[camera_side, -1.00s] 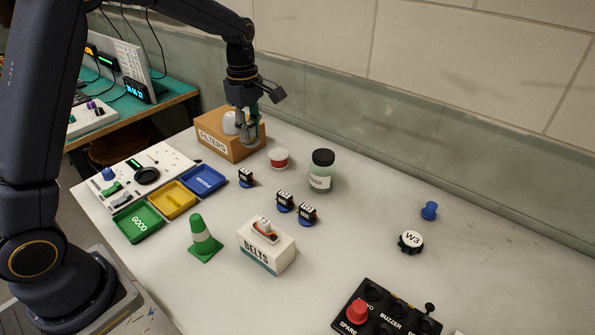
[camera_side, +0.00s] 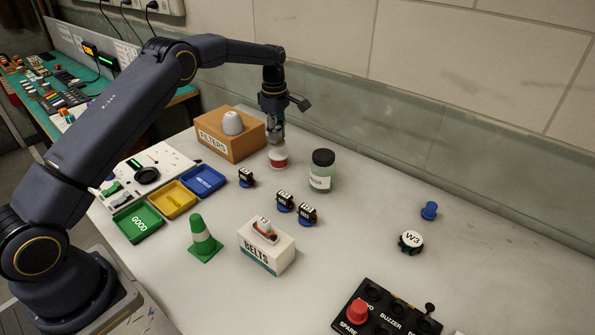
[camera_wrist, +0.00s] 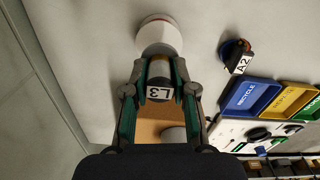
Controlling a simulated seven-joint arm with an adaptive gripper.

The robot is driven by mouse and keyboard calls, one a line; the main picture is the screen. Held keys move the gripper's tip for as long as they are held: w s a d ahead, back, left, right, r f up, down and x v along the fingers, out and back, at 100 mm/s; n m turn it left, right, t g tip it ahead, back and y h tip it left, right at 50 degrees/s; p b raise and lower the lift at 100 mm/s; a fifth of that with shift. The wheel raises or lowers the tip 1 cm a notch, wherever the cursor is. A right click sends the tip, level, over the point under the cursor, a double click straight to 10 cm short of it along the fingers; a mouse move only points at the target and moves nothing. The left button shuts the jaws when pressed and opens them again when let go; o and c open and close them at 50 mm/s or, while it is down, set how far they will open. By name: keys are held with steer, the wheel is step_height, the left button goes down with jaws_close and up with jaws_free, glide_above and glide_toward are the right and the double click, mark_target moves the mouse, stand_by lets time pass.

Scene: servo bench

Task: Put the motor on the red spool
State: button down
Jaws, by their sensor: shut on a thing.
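The red spool (camera_side: 278,158) has a red band and a white top and stands on the bench, right of the cardboard box. In the wrist view its pale round top (camera_wrist: 160,33) lies just beyond my fingertips. My gripper (camera_side: 277,140) is shut on a small motor with an L3 label (camera_wrist: 160,93), which shows between the fingers in the wrist view. The gripper points down over the spool. The fingers largely hide the motor in the side view, and I cannot tell whether it touches the spool.
The FILTERS box (camera_side: 228,140) with a white cup (camera_side: 232,123) on it stands to the left. A lidded jar (camera_side: 321,172) is close on the right. Several small labelled motors, one of them at the front (camera_side: 246,178), stand nearby.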

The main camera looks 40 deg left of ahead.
steer(key=shift+w+f, duration=0.1)
steer(key=shift+f, duration=1.55)
steer(key=shift+f, duration=0.15)
steer(key=c, duration=0.9)
jaws_free()
steer(key=shift+c, duration=0.2)
